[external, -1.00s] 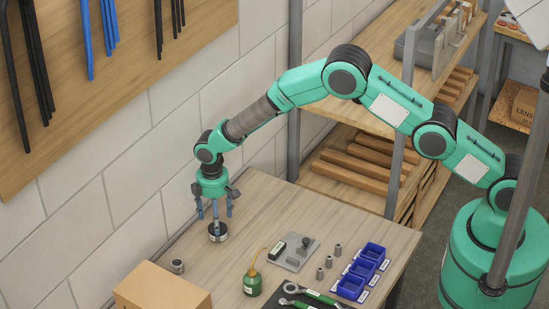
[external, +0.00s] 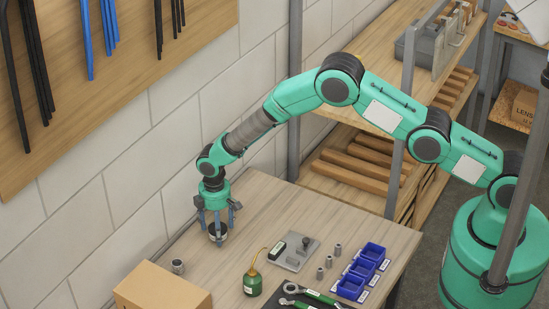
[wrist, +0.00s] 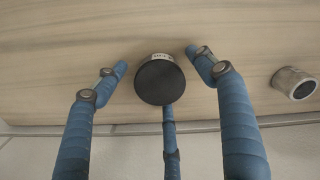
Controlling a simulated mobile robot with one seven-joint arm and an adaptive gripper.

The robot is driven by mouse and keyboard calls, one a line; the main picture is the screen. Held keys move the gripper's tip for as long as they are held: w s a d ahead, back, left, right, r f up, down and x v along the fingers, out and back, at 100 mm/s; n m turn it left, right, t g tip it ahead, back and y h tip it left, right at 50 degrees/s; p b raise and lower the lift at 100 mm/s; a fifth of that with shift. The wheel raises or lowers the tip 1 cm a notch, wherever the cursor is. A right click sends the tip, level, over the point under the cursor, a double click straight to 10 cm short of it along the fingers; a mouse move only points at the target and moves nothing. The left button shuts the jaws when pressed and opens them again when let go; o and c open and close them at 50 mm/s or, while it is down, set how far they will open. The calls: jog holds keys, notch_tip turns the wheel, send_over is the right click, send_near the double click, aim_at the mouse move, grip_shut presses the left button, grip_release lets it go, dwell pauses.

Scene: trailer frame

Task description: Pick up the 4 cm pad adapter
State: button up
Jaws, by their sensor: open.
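A short round piece with a flat dark top and a pale label on its side, seemingly the pad adapter (external: 223,236), stands upright on the wooden workbench. In the wrist view the adapter (wrist: 160,82) sits between my three blue fingers; its label is too small to read surely. My gripper (external: 217,228) points down over it with the fingers spread around it. In the wrist view my gripper (wrist: 158,75) is open, with gaps at the left and right fingers. The third finger is partly hidden behind the adapter, so I cannot tell if it touches.
A smaller metal cylinder (external: 177,266) stands nearby, also in the wrist view (wrist: 294,83). A cardboard box (external: 160,289), green oil can (external: 252,285), grey plate (external: 294,253) and blue bins (external: 362,269) occupy the bench. The wall runs close behind. The bench's far end is clear.

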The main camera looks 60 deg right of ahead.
jog(key=c, duration=1.6)
jog(key=shift+r, duration=0.2)
jog(key=shift+r+b, duration=0.3)
jog(key=shift+r, duration=0.75)
jog(key=shift+s+r, duration=0.35)
jog(key=shift+r, duration=0.25)
jog(key=s+d, duration=0.1)
jog(key=s, duration=0.4)
jog(key=s+d+r+b, duration=0.1)
jog(key=s, duration=0.4)
jog(key=s+d+b, duration=0.1)
jog(key=s, duration=0.4)
jog(key=shift+d+r, duration=0.2)
jog(key=shift+d, duration=0.05)
